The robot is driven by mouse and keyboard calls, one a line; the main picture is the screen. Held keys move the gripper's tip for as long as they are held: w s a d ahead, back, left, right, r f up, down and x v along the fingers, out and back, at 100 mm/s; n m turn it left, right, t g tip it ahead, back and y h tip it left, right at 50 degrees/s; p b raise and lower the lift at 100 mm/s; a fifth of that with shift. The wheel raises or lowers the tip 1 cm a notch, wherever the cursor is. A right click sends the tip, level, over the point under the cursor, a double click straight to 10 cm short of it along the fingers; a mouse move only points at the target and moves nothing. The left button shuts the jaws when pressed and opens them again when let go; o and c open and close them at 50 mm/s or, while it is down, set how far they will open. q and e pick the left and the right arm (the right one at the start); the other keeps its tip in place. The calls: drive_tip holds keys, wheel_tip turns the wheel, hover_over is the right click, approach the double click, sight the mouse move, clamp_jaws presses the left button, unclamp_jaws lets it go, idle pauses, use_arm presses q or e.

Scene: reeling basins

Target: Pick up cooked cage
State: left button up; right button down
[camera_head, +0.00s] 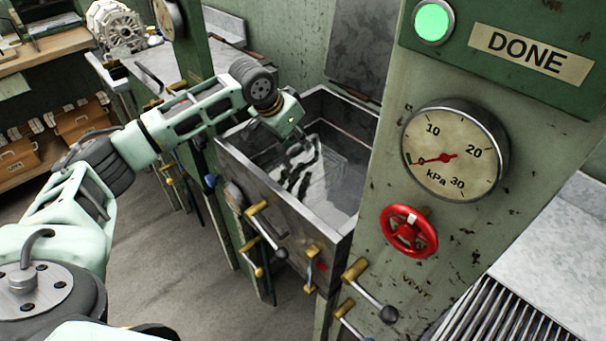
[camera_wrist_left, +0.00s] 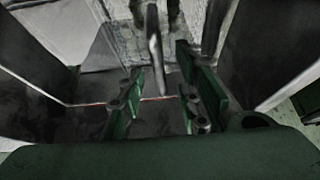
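The cage (camera_head: 332,172) is a pale wire-mesh box low inside a metal basin (camera_head: 284,212). In the left wrist view the mesh cage (camera_wrist_left: 132,40) lies beyond my fingers, with a grey upright bar, seemingly its handle (camera_wrist_left: 155,48), between them. My left gripper (camera_head: 298,172) reaches down into the basin over the cage. In the left wrist view its two green fingers (camera_wrist_left: 165,100) are apart, one on each side of the bar, with visible gaps. Part of the cage is hidden behind the fingers. My right gripper is not in view.
A green post carries a lit green lamp (camera_head: 433,21), a DONE sign (camera_head: 531,54), a pressure gauge (camera_head: 454,152) near zero and a red valve wheel (camera_head: 408,231). Basin walls stand close around my left gripper. A slatted rack (camera_head: 515,318) lies at lower right.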

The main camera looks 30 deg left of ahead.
sight(303, 165)
use_arm(q)
drive_tip(key=shift+x, duration=1.25)
drive_tip(key=shift+w+d+f, duration=0.1)
drive_tip(key=shift+w+f, duration=0.05)
drive_tip(key=shift+f, duration=0.05)
drive_tip(key=c, duration=0.3)
clamp_jaws()
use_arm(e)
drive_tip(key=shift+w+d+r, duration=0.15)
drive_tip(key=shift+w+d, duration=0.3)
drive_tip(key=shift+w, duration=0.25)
use_arm(q)
drive_tip(key=shift+r, duration=0.15)
